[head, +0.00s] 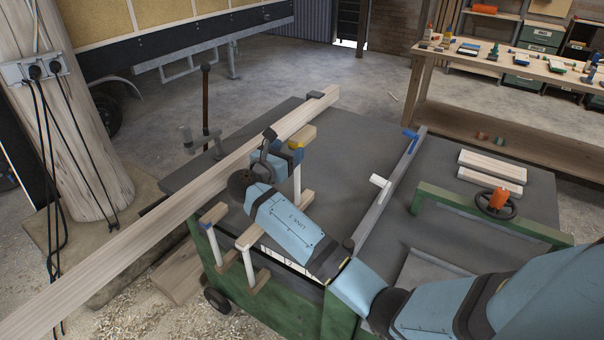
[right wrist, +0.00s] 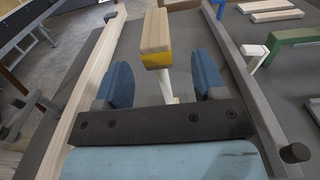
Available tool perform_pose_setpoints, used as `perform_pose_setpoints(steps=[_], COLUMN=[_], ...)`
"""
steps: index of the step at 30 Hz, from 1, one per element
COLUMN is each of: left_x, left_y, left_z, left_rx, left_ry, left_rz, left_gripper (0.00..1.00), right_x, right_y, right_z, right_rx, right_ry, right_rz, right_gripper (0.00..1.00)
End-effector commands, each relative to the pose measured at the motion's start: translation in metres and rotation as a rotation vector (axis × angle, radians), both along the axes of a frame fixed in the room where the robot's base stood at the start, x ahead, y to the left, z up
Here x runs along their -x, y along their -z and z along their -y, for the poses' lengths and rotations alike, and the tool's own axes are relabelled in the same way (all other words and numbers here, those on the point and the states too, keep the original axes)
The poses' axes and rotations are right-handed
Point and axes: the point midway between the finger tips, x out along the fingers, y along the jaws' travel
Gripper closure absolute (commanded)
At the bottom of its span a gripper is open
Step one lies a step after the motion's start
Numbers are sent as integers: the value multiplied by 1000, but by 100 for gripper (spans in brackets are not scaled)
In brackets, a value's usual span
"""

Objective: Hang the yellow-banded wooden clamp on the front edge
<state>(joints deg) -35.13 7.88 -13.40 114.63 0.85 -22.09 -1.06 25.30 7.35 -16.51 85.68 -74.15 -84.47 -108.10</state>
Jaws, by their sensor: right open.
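The yellow-banded wooden clamp (head: 303,134) has a wooden head with a yellow band and a white bar. It appears upright over the dark machine top, with a wooden piece at the bar's lower end. My right gripper (head: 281,150) is at its head. In the right wrist view, the clamp's yellow band (right wrist: 156,61) and white bar show between the spread blue fingers of the right gripper (right wrist: 163,82). There are gaps on both sides. The front edge (head: 285,262) of the machine top is partly hidden by my right arm. My left gripper is out of view.
Two wooden clamps (head: 214,213) (head: 247,236) with white bars hang at the front edge. A long plank (head: 150,204) crosses the machine top on the left. A grey rail (head: 393,180) and green bar (head: 480,217) lie right. Bare top shows between plank and rail.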

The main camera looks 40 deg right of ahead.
Motion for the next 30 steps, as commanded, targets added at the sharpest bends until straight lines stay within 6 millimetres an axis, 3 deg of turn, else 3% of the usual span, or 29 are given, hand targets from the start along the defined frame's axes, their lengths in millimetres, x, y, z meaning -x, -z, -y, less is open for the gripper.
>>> perform_pose_setpoints(steps=[8,18,25,30], left_x=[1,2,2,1], left_y=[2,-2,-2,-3], left_z=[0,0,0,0], left_rx=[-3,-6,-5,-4], left_ry=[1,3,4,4], left_rz=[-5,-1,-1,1], left_gripper=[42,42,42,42], right_x=[-8,-28,-28,-28], right_y=[1,4,5,4], right_z=[16,56,58,57], right_rx=[-1,-1,-2,-2], right_ry=[-1,-1,-2,-2], right_rz=[0,-1,-1,-1], right_gripper=[36,36,36,75])
